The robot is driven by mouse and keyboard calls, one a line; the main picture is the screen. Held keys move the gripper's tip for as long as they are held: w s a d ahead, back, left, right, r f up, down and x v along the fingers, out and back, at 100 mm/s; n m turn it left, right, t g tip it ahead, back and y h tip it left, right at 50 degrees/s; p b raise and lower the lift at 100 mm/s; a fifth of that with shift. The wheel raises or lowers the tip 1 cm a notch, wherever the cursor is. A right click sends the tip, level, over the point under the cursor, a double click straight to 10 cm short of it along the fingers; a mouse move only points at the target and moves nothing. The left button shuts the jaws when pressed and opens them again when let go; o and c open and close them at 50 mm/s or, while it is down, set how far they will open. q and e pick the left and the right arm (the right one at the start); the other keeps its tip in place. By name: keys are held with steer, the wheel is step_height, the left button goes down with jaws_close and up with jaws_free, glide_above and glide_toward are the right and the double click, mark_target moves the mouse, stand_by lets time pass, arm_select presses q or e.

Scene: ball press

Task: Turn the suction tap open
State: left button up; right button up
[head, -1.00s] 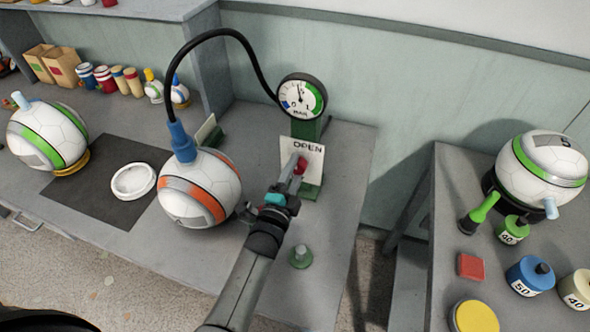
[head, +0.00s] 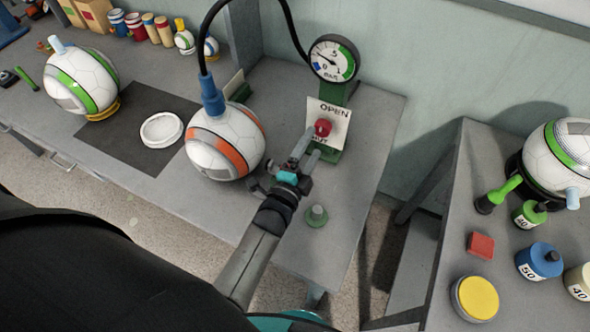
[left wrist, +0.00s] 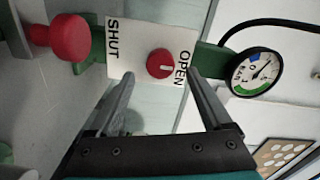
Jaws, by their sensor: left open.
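The suction tap is a red round knob (head: 323,127) on a white card (head: 337,112) marked OPEN and SHUT, on a green stand (head: 333,93). In the left wrist view the tap (left wrist: 160,63) bears a short pale mark, with OPEN on its right and SHUT on its left. My left gripper (head: 306,146) is open and empty, just in front of the card. In the left wrist view its fingertips (left wrist: 160,75) lie to either side of the tap; I cannot tell whether they touch. My right gripper is not in view.
A gauge (head: 333,58) tops the stand. A black hose runs to the orange-banded ball (head: 225,141) left of my gripper. A second red knob (left wrist: 62,38) shows in the left wrist view. A gap separates the right table (head: 455,240).

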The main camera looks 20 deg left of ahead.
arm_select(q)
steer(key=s+p, duration=0.2)
steer(key=s, duration=0.8)
steer(key=shift+s+a, duration=0.15)
